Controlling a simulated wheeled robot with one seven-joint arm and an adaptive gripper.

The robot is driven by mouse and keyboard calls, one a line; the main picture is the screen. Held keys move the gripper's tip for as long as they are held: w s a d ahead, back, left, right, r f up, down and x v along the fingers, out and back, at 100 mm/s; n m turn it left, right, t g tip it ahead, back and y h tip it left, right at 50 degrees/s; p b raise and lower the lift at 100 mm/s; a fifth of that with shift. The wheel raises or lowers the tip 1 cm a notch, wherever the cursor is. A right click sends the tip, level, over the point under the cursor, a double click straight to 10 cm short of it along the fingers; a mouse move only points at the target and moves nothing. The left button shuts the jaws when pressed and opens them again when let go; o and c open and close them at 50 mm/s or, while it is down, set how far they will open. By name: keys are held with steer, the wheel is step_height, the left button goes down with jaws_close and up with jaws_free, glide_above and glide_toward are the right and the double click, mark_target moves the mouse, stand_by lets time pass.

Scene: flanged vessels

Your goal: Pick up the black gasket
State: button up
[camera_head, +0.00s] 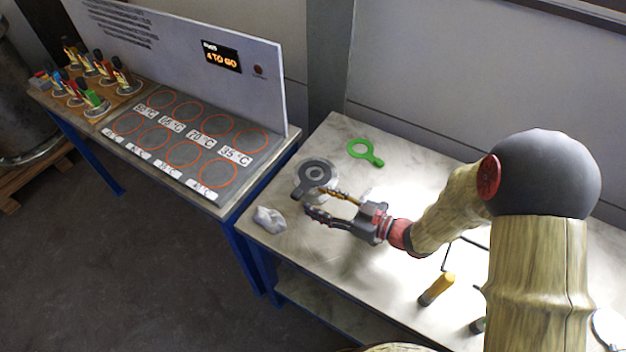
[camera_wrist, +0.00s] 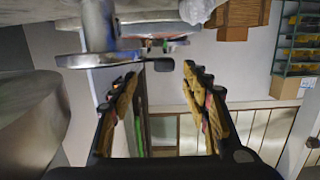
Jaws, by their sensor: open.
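The black gasket (camera_head: 304,180) is a dark ring with a short tab. In the head view it lies on top of a flanged metal vessel (camera_head: 331,185), its tab towards the lower left. My gripper (camera_head: 308,200) is open and empty, its fingers reaching left beside the vessel close to the tab. In the wrist view the gasket's dark tab (camera_wrist: 163,65) shows nearly edge-on, in the gap between the fingertips of my gripper (camera_wrist: 160,76). It touches neither finger there. Most of the ring is hard to make out in that view.
A green ring gasket with a tab (camera_head: 365,151) lies behind the vessel. A crumpled pale lump (camera_head: 269,220) lies at the table's left edge. A yellow-handled tool (camera_head: 436,289) lies to the front. A rack table (camera_head: 180,145) with marked circles stands left.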

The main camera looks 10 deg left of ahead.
mark_target(301, 194)
steer(key=x, duration=0.2)
steer(key=b+x, duration=0.1)
steer(key=x, duration=0.4)
steer(key=shift+s+a+r+b, duration=0.2)
steer(key=shift+a+r+b, duration=0.1)
steer(key=shift+b, duration=0.1)
steer(key=c, duration=1.1)
jaws_close()
